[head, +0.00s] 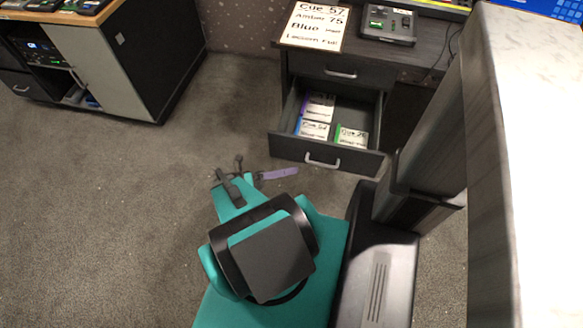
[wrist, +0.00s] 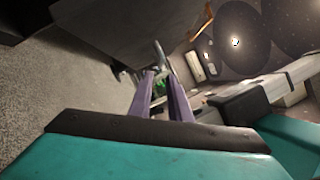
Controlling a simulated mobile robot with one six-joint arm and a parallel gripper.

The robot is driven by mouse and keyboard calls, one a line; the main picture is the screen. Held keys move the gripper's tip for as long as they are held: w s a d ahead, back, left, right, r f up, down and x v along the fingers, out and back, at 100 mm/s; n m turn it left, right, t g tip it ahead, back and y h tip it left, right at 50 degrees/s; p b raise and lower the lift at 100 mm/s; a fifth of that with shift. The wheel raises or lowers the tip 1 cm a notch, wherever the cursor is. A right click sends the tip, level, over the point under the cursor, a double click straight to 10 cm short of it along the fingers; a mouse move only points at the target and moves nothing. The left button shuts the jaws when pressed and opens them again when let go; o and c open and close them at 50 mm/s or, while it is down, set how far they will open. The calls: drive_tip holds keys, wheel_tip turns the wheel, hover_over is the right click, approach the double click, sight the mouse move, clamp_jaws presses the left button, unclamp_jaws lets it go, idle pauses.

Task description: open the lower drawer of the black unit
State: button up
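The black unit's lower drawer (head: 290,145) is pulled well out, with several labelled cards inside. Its silver bar handle (head: 322,162) is on the drawer front. The upper drawer (head: 340,72) above it is shut. My gripper (head: 297,170), with purple fingers, is just left of the handle in the head view. In the wrist view my gripper (wrist: 160,73) shows two fingers with a gap between them, and nothing is seen held. A pale curved bar, apparently the handle (wrist: 161,52), lies just beyond the fingertips; whether they touch is unclear.
A cue sign (head: 314,25) and a small console (head: 388,24) stand on top of the unit. A grey and black cabinet (head: 125,65) is at the upper left. A pale countertop (head: 530,150) runs along the right. The carpet (head: 110,220) at the left is clear.

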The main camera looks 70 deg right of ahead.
drive_tip(key=shift+w+a+f+p, duration=0.1)
drive_tip(key=shift+w+a+p, duration=0.15)
drive_tip(key=shift+w+p, duration=0.55)
drive_tip(key=shift+s, duration=0.25)
drive_tip(key=w+a+r+n+t+h+p, duration=0.25)
drive_tip(key=w+a+t, duration=0.25)
drive_tip(key=w+a, duration=0.55)
drive_tip(key=w+a+f+m+t+y, duration=0.2)
drive_tip(key=a+f+m+y, duration=0.1)
drive_tip(key=a+m, duration=0.3)
drive_tip(key=w+a+f+m+t+y+p, duration=0.1)
drive_tip(key=w+a+f+m+t+y, duration=0.1)
drive_tip(key=a+m, duration=0.4)
drive_tip(key=w+a+f+m+t+y+p, duration=0.1)
drive_tip(key=a+f+m+t+y, duration=0.3)
drive_tip(key=a, duration=1)
drive_tip(key=w+f+m+y, duration=0.1)
drive_tip(key=m, duration=0.1)
drive_tip(key=shift+a+m, duration=0.25)
drive_tip(key=shift+m, duration=0.1)
